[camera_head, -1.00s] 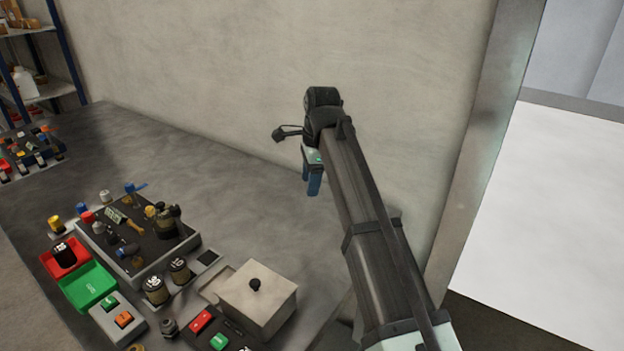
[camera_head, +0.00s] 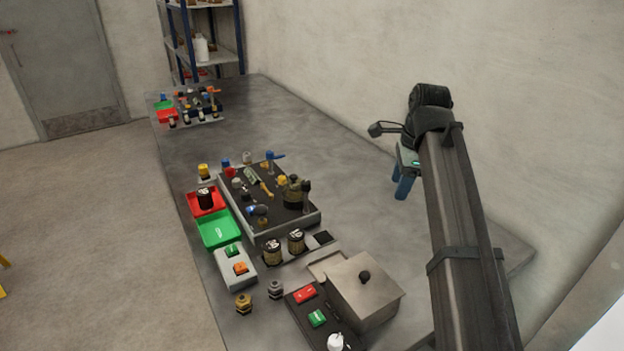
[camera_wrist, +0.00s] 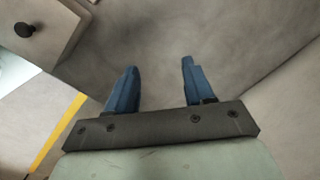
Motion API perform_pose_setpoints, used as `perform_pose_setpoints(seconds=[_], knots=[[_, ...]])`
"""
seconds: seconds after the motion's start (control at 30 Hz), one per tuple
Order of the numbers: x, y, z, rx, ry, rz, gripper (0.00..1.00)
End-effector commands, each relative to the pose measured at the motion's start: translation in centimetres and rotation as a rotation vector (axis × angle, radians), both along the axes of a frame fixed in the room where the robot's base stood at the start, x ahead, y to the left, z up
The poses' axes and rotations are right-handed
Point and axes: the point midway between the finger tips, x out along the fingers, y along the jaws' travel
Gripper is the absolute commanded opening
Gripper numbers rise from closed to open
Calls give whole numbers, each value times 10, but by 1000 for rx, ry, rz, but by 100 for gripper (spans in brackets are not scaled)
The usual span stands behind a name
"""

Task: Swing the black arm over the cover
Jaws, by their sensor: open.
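My gripper is open and empty, its two blue fingers apart above bare bench, in the wrist view (camera_wrist: 157,72). In the head view my gripper (camera_head: 403,182) hangs right of the near genset board (camera_head: 284,230), well apart from it. On that board's right side stands a dark round part (camera_head: 293,196) with a yellow piece beside it and a small black upright piece (camera_head: 306,190) next to it. These are too small to tell which is the black arm or the cover, or how they are joined.
A grey box with a black knob (camera_head: 362,296) stands at the bench's front right; its corner shows in the wrist view (camera_wrist: 50,28). Red (camera_head: 206,203) and green (camera_head: 219,231) trays sit left of the board. A second board (camera_head: 190,108) is far back. Bench between is clear.

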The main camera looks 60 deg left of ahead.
Motion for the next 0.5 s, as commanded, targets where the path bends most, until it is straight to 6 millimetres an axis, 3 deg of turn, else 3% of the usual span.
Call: perform_pose_setpoints(seconds=[0.03, 0.2, 0.5], knots=[[-23, 15, 6, 6, -4, 36, 53], [-76, 43, 23, 23, -17, 114, 53], [-139, 72, 45, 52, -43, 206, 53]])
